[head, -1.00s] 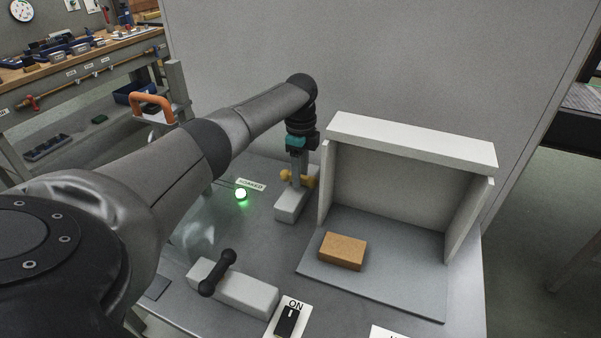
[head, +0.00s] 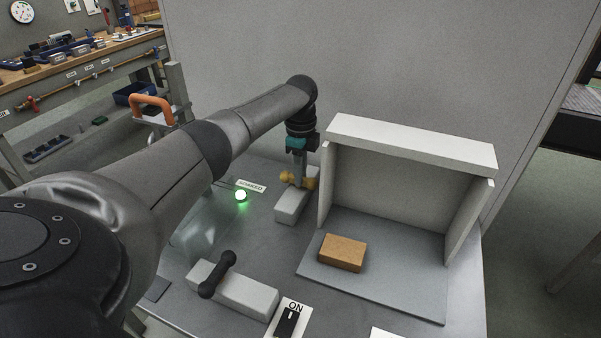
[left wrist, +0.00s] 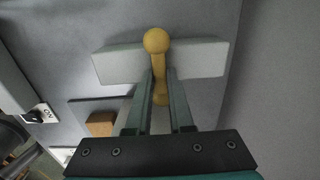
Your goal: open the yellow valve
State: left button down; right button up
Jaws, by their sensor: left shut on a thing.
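The yellow valve is a bar handle with round knobs (head: 286,176) on a white block (head: 291,208) at the back of the grey table. In the left wrist view the yellow handle (left wrist: 157,42) lies crosswise over its white block (left wrist: 208,60). My left gripper (head: 299,184) points down from above and is shut on the handle. In the left wrist view its two fingers (left wrist: 162,84) stand on either side of the bar; they hide part of it. My right gripper is not in view.
A white three-sided housing (head: 412,145) stands right of the valve, with a tan block (head: 343,252) on its base. A black handle (head: 218,275) on a white block, an ON switch (head: 289,322) and a lit green lamp (head: 241,195) are nearer. A grey wall stands behind.

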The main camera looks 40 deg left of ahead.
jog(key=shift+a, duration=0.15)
pick_arm(q)
jog(key=shift+r+n+p, duration=0.15)
jog(key=shift+n+p, duration=0.35)
jog(key=shift+p, duration=0.2)
jog(key=shift+n+p, duration=0.7)
jog(key=shift+p, duration=0.05)
jog(key=shift+w+n+p, duration=0.1)
jog(key=shift+n+p, duration=0.6)
jog(key=shift+n, duration=0.1)
jog(key=n+p, duration=0.1)
jog(key=n, duration=0.1)
jog(key=shift+n, duration=0.4)
jog(key=n+p, duration=0.1)
jog(key=n, duration=0.1)
jog(key=shift+a+n, duration=0.1)
jog(key=shift+n, duration=0.3)
jog(key=n, duration=0.2)
jog(key=shift+w+n+p, duration=0.1)
jog(key=shift+n+p, duration=0.2)
jog(key=n, duration=0.5)
jog(key=shift+a+n, duration=0.25)
jog(key=shift+n, duration=0.05)
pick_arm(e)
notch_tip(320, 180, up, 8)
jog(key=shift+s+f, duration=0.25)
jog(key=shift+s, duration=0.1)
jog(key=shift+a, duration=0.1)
